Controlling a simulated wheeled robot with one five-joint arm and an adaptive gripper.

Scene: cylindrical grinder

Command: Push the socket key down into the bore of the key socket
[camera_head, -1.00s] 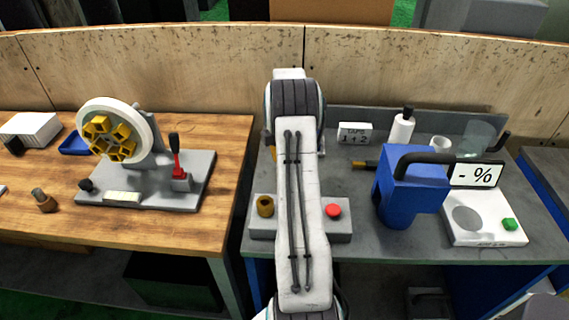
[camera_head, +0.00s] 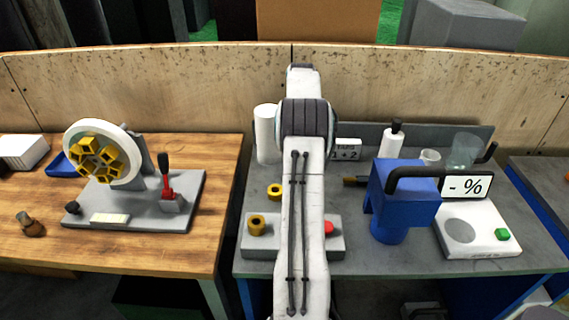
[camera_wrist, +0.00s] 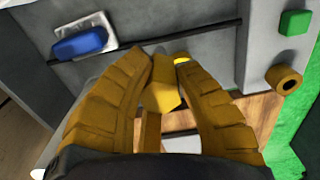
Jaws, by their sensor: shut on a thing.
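My gripper (camera_wrist: 165,80) has its two yellow-brown fingers closed on a yellow, blocky piece (camera_wrist: 164,97) in the wrist view, which seems to be the socket key. Its far end is hard to make out. In the head view my arm hides the gripper and the held piece. A hollow yellow cylinder (camera_head: 257,224), which looks like the key socket, stands at the left of a grey block (camera_head: 292,245), its bore open and empty. A similar hollow yellow piece (camera_wrist: 284,78) is at the right in the wrist view, apart from my fingers; I cannot tell if it is the same one.
A red button (camera_head: 328,227) is on the block, and a yellow ring (camera_head: 275,191) lies behind it. A blue machine (camera_head: 400,195) and a white scale (camera_head: 478,230) stand to the right. A fixture with a white wheel (camera_head: 104,153) stands on the wooden table at left.

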